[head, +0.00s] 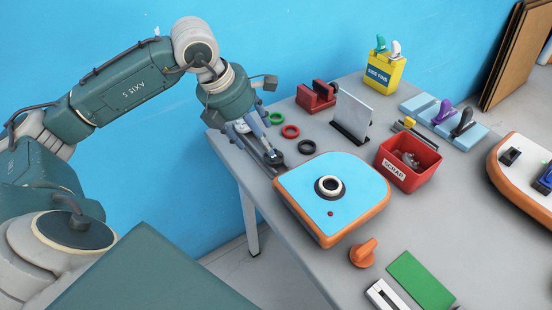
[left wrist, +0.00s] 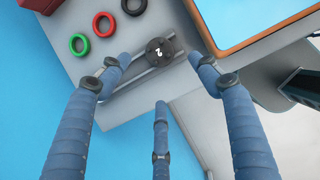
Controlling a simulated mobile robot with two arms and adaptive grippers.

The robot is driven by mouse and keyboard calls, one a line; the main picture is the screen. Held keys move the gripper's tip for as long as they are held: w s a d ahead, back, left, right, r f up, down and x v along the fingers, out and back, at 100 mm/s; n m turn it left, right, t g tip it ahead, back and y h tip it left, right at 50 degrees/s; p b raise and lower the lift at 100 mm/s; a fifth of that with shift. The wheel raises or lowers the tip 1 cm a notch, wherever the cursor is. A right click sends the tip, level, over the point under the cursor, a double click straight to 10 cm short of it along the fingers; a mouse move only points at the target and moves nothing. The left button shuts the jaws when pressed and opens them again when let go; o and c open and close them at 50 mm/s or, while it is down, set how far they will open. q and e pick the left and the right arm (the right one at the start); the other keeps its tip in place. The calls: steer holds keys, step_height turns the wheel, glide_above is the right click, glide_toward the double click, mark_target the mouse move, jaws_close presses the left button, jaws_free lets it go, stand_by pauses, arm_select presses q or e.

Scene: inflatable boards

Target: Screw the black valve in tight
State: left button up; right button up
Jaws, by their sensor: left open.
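The black valve (left wrist: 160,51), a round cap marked "2", sits on two grey rails near the table edge in the left wrist view. In the head view it shows small and dark (head: 275,159), partly behind my fingers. My left gripper (head: 267,152) is open above it, pointing down. In the left wrist view its blue fingers (left wrist: 159,88) are spread around the valve, apart from it. The blue-topped board section with orange sides (head: 298,185) lies just right of the valve. It has a round opening with a black and pale rim (head: 329,188). My right gripper is out of view.
Green (head: 276,119), red (head: 290,131) and black (head: 307,147) rings lie behind the valve. A red scrap bin (head: 405,177), an upright metal plate (head: 352,117) and a yellow fin box (head: 384,72) stand farther back. An orange knob (head: 363,252) lies at the front.

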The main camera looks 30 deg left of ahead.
mark_target(268, 159)
arm_select(q)
steer(key=p+x, duration=0.1)
steer(key=x, duration=0.5)
steer(key=shift+d+f, duration=0.15)
steer(key=shift+f, duration=0.25)
steer(key=shift+w+f+p, duration=0.25)
steer(key=shift+f+p, duration=0.05)
steer(key=shift+f, duration=0.15)
steer(key=c, duration=1.1)
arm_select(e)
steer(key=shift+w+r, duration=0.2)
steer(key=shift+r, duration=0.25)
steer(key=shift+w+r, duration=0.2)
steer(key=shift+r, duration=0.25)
